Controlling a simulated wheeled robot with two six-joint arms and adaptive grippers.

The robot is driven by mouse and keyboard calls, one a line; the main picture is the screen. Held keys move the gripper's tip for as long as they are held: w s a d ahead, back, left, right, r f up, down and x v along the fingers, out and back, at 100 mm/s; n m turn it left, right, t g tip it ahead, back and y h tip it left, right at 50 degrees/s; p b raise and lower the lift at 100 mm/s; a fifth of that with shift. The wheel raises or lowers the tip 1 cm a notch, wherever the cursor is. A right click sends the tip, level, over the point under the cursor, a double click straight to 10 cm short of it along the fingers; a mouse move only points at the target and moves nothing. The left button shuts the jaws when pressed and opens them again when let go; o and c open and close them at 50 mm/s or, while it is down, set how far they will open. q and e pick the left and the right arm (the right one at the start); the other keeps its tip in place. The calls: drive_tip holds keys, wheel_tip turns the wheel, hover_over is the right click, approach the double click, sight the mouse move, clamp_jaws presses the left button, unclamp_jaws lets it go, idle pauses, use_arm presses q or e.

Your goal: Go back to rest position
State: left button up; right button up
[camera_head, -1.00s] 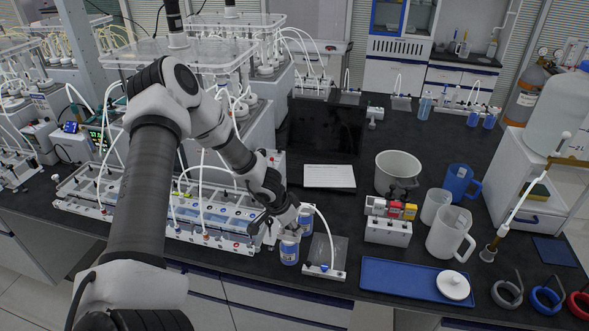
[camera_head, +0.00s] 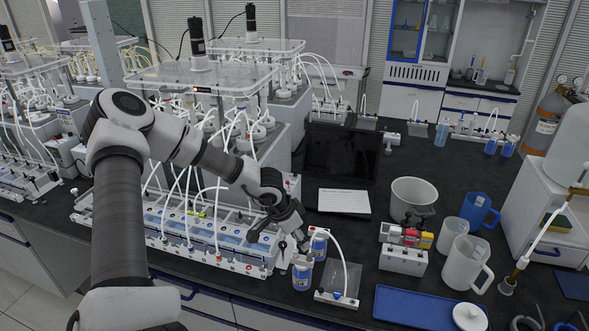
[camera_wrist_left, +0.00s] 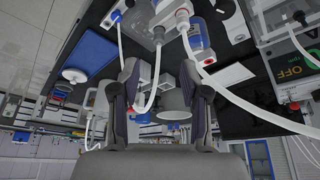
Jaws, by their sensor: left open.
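My left arm comes in from the left in the head view. Its left gripper (camera_head: 279,236) is above the front edge of the white reactor rack (camera_head: 200,245), close beside the blue-labelled bottles. One blue-labelled bottle (camera_head: 302,273) stands at the bench front, and a second bottle (camera_head: 319,244) stands just behind it. In the left wrist view the two fingers of the left gripper (camera_wrist_left: 164,92) are spread apart with nothing held between them. A bottle also shows in the wrist view (camera_wrist_left: 195,37), beyond the fingertips. My right gripper is in neither view.
A small stand with a white tube (camera_head: 338,298) is right of the bottles. A grey pot (camera_head: 413,200), white jug (camera_head: 466,262), blue jug (camera_head: 479,212) and blue tray (camera_head: 415,308) are further right. A black monitor (camera_head: 341,155) stands behind. Tubes hang near the gripper.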

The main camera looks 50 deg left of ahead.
use_arm(q)
drive_tip(key=v, duration=0.4)
drive_tip(key=shift+s, duration=0.1)
idle(0.3)
